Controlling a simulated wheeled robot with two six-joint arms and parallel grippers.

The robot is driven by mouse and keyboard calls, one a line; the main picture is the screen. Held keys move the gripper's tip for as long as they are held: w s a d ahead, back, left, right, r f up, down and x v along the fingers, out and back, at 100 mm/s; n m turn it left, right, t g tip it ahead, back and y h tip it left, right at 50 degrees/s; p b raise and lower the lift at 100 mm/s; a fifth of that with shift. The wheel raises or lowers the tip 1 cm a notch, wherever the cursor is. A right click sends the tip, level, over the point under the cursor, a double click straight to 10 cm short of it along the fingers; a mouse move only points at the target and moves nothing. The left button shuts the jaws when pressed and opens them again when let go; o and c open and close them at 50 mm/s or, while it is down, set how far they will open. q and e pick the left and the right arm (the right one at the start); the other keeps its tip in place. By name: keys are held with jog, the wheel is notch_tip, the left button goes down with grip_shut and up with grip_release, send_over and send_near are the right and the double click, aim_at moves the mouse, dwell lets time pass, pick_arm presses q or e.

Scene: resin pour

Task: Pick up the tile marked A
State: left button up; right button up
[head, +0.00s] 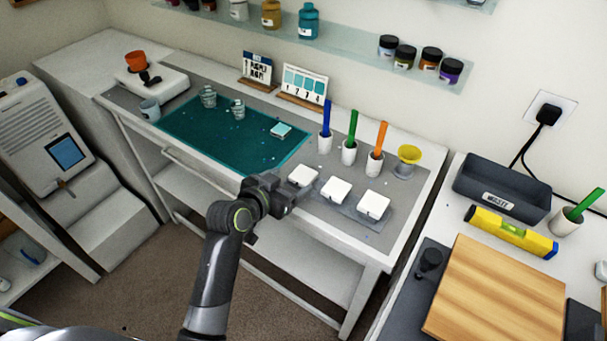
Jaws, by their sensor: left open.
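Three white square tiles stand in a row on a grey mat (350,213) at the right part of the grey-topped bench: a left tile (303,175), a middle tile (336,189) and a right tile (373,204). I cannot read a letter on any of them, so I cannot tell which is marked A. My left gripper (290,196) is open beside the left tile, on its near side. It looks empty; contact with the tile cannot be made out. My right gripper is not in view.
Behind the tiles stand white cups with blue (326,118), green (351,130) and orange (378,140) sticks, and a yellow funnel (409,154). A teal mat (190,140) with clear cups lies left. A wooden board (495,295) and waste bin (500,190) are right.

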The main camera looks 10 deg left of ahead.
aim_at(303, 175)
pick_arm(q)
jog(key=shift+p+x, duration=0.65)
jog(key=shift+x, duration=2.15)
jog(key=shift+s+f, duration=0.1)
jog(key=shift+f, duration=0.1)
jog(key=c, duration=1.1)
